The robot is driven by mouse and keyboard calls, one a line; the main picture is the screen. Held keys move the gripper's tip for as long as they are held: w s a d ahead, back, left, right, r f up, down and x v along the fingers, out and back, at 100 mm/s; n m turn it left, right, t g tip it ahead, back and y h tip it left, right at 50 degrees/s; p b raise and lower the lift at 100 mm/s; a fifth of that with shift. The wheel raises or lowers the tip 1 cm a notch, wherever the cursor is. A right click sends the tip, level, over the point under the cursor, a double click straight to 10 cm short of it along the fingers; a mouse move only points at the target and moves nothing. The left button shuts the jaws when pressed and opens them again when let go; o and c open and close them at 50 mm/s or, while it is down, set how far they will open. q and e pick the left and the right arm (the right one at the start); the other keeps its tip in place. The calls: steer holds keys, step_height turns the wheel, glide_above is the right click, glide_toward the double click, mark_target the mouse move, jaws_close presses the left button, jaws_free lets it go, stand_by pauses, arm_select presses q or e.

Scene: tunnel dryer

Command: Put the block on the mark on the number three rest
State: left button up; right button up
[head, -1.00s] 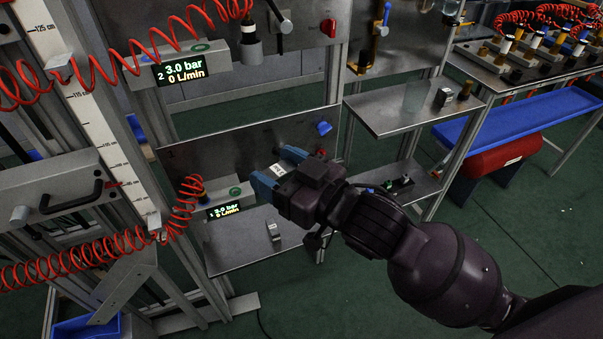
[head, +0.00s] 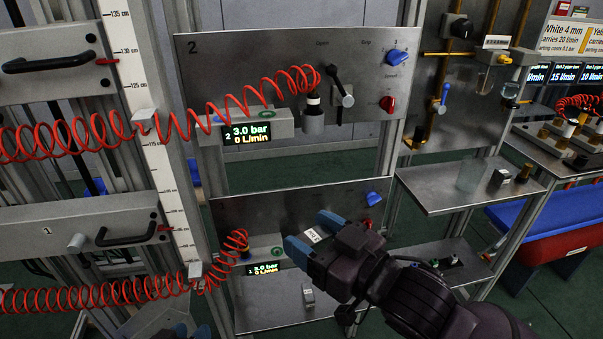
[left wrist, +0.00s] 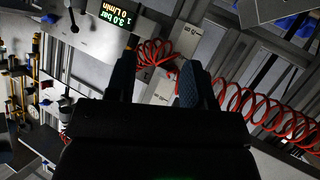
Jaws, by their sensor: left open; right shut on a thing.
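My right gripper (head: 309,238), with blue fingertips, is shut on a small block (head: 314,235) with a white labelled face. It holds the block in front of the lower grey panel, above the lower left shelf (head: 265,318). The label is too small to read, and the fingers hide part of the block. My left gripper (head: 191,332) shows only as blue tips at the bottom edge of the head view. In the left wrist view (left wrist: 156,85) it is open and empty. I cannot make out a rest numbered three or its mark.
A small grey block (head: 308,297) stands on the lower left shelf. Red coiled hoses (head: 90,298) cross the left side. A display (head: 248,133) reads 3.0 bar.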

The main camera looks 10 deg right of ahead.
arm_select(q)
steer(key=w+d+r+m+g+h, duration=0.1)
steer(key=w+d+r+m+h, duration=0.15)
steer(key=w+d+r, duration=0.45)
arm_select(e)
steer(key=shift+r, duration=0.1)
arm_select(q)
step_height(320, 180, up, 28)
steer(key=f+m+g+y, duration=0.1)
steer(key=m+g+y, duration=0.3)
steer(key=m+g, duration=0.55)
glide_above(313, 234)
steer(key=shift+w+a+r+n+g, duration=0.15)
steer(key=shift+w+a+n+g, duration=0.1)
steer(key=shift+n+g, duration=0.3)
steer(key=shift+w+a+r+n+g, duration=0.1)
steer(key=shift+w+a+n+g, duration=0.1)
steer(key=shift+n+g, duration=0.35)
steer(key=shift+y, duration=0.85)
steer(key=f, duration=0.7)
steer(key=s+d+f, duration=0.1)
steer(key=f, duration=0.2)
steer(key=shift+f, duration=0.4)
